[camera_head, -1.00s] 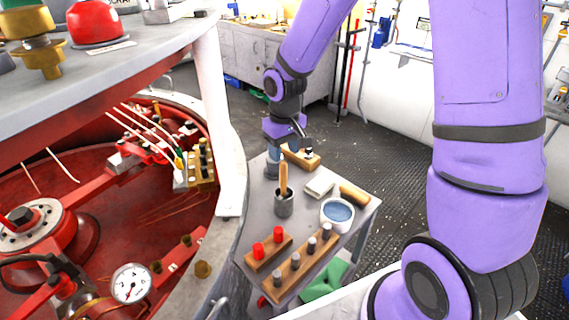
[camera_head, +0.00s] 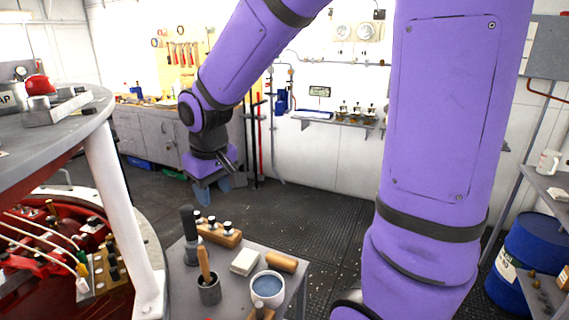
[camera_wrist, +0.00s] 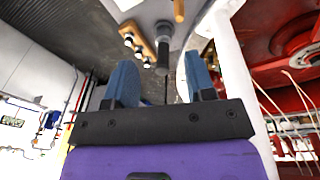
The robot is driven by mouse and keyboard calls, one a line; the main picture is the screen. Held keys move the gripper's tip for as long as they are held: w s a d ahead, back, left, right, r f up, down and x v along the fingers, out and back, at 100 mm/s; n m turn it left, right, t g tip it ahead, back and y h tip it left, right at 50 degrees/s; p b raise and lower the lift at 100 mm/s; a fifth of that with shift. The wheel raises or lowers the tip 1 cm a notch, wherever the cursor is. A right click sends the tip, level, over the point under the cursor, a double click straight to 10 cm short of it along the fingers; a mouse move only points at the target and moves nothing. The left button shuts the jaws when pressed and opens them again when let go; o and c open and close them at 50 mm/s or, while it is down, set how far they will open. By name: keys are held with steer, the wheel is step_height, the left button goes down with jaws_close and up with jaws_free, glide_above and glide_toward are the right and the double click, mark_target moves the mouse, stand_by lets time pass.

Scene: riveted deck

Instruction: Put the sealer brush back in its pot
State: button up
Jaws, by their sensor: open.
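A pale wooden handle (camera_head: 205,262) leans upright in a dark grey pot (camera_head: 209,293) on the small grey table; the pot hides its lower end. A dark-handled tool (camera_head: 188,222) with a grey lower part stands upright near the table's far left corner; it also shows in the wrist view (camera_wrist: 163,55). I cannot tell for certain which is the sealer brush. My gripper (camera_head: 213,187) is open and empty, raised beyond the table's far edge. Its two blue fingers show apart in the wrist view (camera_wrist: 162,82), with the dark handle lying beyond the gap.
The table (camera_head: 232,292) also holds a wooden block with knobs (camera_head: 219,235), a pale block (camera_head: 245,261), a wooden roller-like piece (camera_head: 281,262) and a white bowl of blue stuff (camera_head: 268,289). A white post (camera_head: 122,215) and red machinery stand left. The floor behind is clear.

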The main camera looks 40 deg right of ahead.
steer(key=s+d+r+m+t, duration=0.1)
steer(key=s+d+r, duration=0.1)
steer(key=s+r, duration=0.3)
steer(key=s+d+r+t, duration=0.2)
steer(key=s+r, duration=0.3)
steer(key=s, duration=0.8)
steer(key=shift+r+m+y, duration=0.3)
steer(key=shift+r+m, duration=0.1)
